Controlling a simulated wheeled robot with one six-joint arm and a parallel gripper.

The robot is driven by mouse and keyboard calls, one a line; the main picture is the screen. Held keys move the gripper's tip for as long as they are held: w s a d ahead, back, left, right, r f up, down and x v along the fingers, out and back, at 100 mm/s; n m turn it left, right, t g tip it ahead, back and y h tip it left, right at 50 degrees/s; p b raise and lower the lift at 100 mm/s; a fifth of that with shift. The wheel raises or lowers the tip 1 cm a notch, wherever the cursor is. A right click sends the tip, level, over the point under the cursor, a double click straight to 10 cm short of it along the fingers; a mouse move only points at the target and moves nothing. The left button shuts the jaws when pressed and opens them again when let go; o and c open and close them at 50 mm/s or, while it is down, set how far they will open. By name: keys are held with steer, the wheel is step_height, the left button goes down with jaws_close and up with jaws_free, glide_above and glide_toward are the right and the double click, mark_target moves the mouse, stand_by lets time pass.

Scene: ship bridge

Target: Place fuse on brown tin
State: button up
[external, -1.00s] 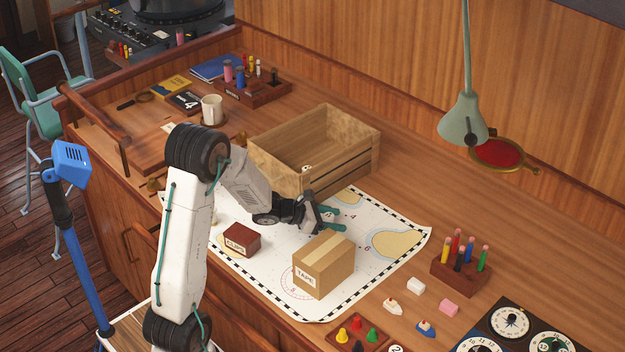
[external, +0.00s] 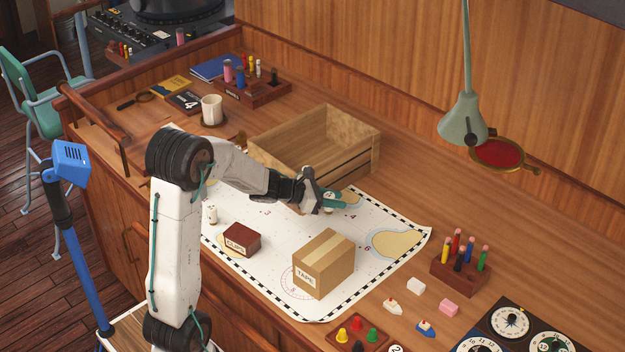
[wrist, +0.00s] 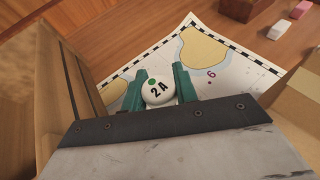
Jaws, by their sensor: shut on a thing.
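The fuse (wrist: 158,92), a white round-topped piece marked 2A with a green dot, sits between the teal fingers of my gripper (wrist: 158,84) in the wrist view. My gripper (external: 331,201) is shut on it, above the chart by the crate's near right corner in the external view. The brown tin (external: 241,239), a small dark red-brown box with a white label, lies on the chart to the left of and nearer than my gripper. Its top looks bare.
A tape box (external: 323,265) stands on the chart (external: 262,268), right of the tin. A wooden crate (external: 352,165) stands behind my gripper. A small white piece (external: 211,214) stands left of the tin. A pen block (external: 460,274) is farther right.

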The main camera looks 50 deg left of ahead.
steer(key=shift+s+a+r, duration=0.15)
steer(key=shift+r, duration=0.45)
steer(key=shift+s+a+r, duration=0.15)
steer(key=shift+r, duration=0.4)
steer(key=s+a+m+g+h, duration=0.1)
steer(key=s+a, duration=0.3)
steer(key=s, duration=0.4)
steer(key=s+a+m+g+h, duration=0.1)
steer(key=s+a+m, duration=0.1)
steer(key=s+a, duration=0.5)
steer(key=s+d+r+m+g+h, duration=0.1)
steer(key=s+d+m+g+h, duration=0.15)
steer(key=s, duration=1.95)
glide_above(247, 234)
steer(key=shift+s+f+n+t, duration=0.25)
steer(key=shift+s+f, duration=0.15)
steer(key=shift+f, duration=0.3)
steer(key=f, duration=0.3)
steer(key=shift+w+a, duration=0.15)
steer(key=shift+w, duration=0.25)
steer(key=shift+f, duration=0.3)
steer(key=shift+f, duration=0.15)
